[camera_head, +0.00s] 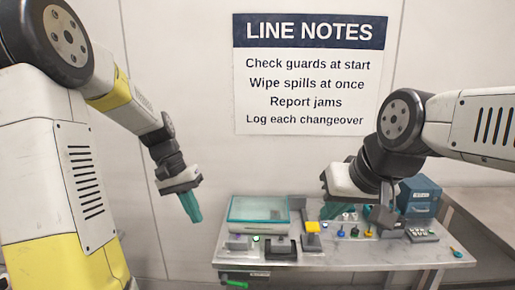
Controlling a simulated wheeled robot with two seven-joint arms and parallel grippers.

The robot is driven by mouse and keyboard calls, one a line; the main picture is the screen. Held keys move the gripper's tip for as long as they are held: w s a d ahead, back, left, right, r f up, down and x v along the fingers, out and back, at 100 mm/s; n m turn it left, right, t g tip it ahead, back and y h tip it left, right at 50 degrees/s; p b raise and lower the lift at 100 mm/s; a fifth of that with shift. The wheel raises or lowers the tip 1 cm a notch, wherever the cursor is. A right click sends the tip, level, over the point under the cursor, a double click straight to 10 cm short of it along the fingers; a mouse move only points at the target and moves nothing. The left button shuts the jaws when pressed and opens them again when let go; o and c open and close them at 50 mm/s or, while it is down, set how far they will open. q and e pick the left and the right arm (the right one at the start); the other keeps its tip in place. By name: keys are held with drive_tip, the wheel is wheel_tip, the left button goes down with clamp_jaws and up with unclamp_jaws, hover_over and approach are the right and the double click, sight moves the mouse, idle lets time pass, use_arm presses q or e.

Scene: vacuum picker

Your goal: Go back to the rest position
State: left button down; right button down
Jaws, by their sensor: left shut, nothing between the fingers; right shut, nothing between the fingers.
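My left gripper (192,208) hangs at the left of the workbench, its teal fingers shut and pointing down in front of the pale wall. It holds nothing and is apart from the bench. My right gripper (334,211) is over the back middle-right of the bench, its teal fingers shut and empty. I cannot tell how high above the bench top it is. The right wrist and hand hide part of the things behind them.
The workbench (385,257) bears a teal-framed tray (258,209), a yellow-topped block (312,227), several small coloured knobs and a blue box (418,197). A grey table (485,205) stands at right. A sign (309,75) hangs on the wall.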

use_arm(q)
drive_tip(key=s+d+r+t+y, duration=0.1)
drive_tip(key=s+d+r+t, duration=0.2)
drive_tip(key=s+r+t, duration=0.4)
drive_tip(key=s+r, duration=0.5)
drive_tip(key=s, duration=0.3)
drive_tip(key=shift+n+y, duration=0.3)
drive_tip(key=shift+n, duration=0.1)
drive_tip(key=shift+s+a, duration=0.15)
